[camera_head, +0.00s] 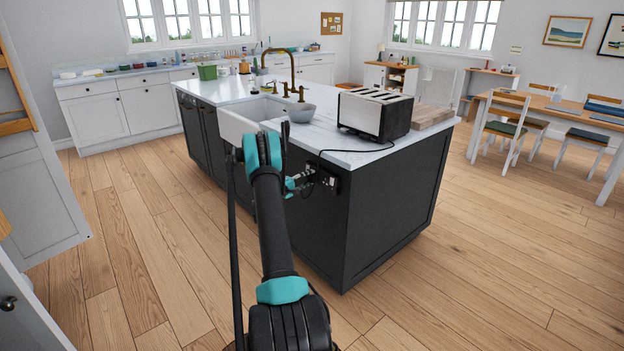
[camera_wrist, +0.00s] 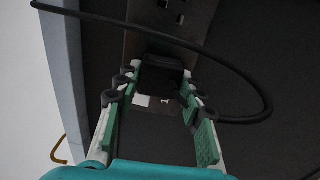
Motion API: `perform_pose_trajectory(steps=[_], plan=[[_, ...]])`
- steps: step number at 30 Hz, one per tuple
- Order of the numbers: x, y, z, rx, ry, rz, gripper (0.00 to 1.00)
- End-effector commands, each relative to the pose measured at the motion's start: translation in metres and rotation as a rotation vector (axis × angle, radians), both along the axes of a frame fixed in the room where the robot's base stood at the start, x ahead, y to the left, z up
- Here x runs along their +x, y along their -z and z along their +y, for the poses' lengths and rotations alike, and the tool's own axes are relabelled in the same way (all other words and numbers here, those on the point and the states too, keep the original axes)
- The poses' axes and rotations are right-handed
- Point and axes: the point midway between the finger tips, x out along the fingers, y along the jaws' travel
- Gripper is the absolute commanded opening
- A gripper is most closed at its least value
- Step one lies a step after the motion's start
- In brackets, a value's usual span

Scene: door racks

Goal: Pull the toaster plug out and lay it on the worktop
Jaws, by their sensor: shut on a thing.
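The toaster (camera_head: 375,113), silver and black, stands on the white worktop (camera_head: 345,155) near the island's right end. Its black cord (camera_head: 325,160) hangs over the front edge to a dark socket plate (camera_head: 329,181) on the island's side. In the wrist view, my gripper (camera_wrist: 160,80) is shut on the black plug (camera_wrist: 160,72), a finger on each side. The socket plate (camera_wrist: 145,38) lies right behind the plug, with open holes beside it. I cannot tell whether the pins are in. In the head view my gripper (camera_head: 310,180) is at the socket, partly behind my arm.
A grey bowl (camera_head: 301,112) and a white sink (camera_head: 240,122) are left of the toaster. A wooden board (camera_head: 432,116) lies to its right. Bare worktop lies in front of the toaster. The cord (camera_wrist: 262,95) loops around my gripper's right side in the wrist view.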

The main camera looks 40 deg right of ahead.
Motion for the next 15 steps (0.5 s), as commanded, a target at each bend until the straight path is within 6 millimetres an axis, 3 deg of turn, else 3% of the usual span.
perform_pose_trajectory(steps=[15], plan=[[-0.001, 0.0, 0.019, 0.0, 0.0, 0.0, 0.0]])
